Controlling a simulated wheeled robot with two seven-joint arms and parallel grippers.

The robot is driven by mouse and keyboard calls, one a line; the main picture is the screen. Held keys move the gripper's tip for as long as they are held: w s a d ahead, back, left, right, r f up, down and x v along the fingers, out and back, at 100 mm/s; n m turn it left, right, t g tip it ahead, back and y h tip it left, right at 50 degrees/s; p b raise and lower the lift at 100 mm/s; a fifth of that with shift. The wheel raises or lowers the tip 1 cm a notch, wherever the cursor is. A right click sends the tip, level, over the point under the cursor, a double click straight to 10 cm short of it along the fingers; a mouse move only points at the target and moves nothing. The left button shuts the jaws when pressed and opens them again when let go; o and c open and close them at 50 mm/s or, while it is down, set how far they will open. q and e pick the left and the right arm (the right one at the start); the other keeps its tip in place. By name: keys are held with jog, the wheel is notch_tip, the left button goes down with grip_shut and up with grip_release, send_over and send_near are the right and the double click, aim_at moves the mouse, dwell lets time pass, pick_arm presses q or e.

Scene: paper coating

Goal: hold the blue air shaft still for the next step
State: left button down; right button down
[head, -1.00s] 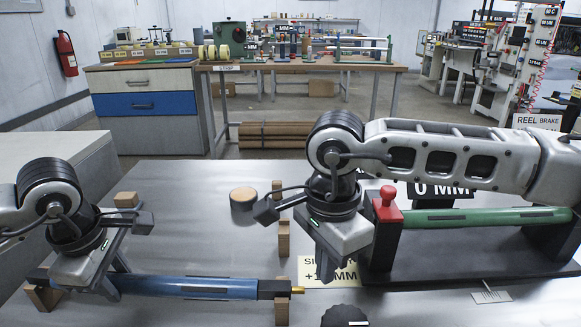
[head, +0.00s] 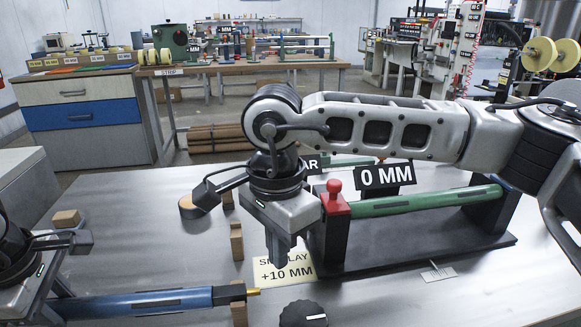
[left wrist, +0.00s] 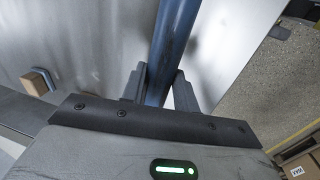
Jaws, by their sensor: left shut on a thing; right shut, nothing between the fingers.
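The blue air shaft (head: 150,303) lies level at the front left of the metal table, its brass-tipped dark end at a wooden block (head: 238,300). In the left wrist view the shaft (left wrist: 174,40) runs between the two fingers of my left gripper (left wrist: 160,88), which is shut on it. In the head view the left gripper's fingers are hidden at the lower left. My right gripper (head: 279,248) is shut and empty, pointing down beside the yellow "+10 MM" card (head: 285,270), apart from the blue shaft.
A green shaft (head: 420,202) rests on a black stand (head: 410,255) with a red knob (head: 333,188) at the right. A black dial (head: 303,314) sits at the front.

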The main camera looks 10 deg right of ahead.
pick_arm(q)
jog(key=c, duration=1)
grip_release()
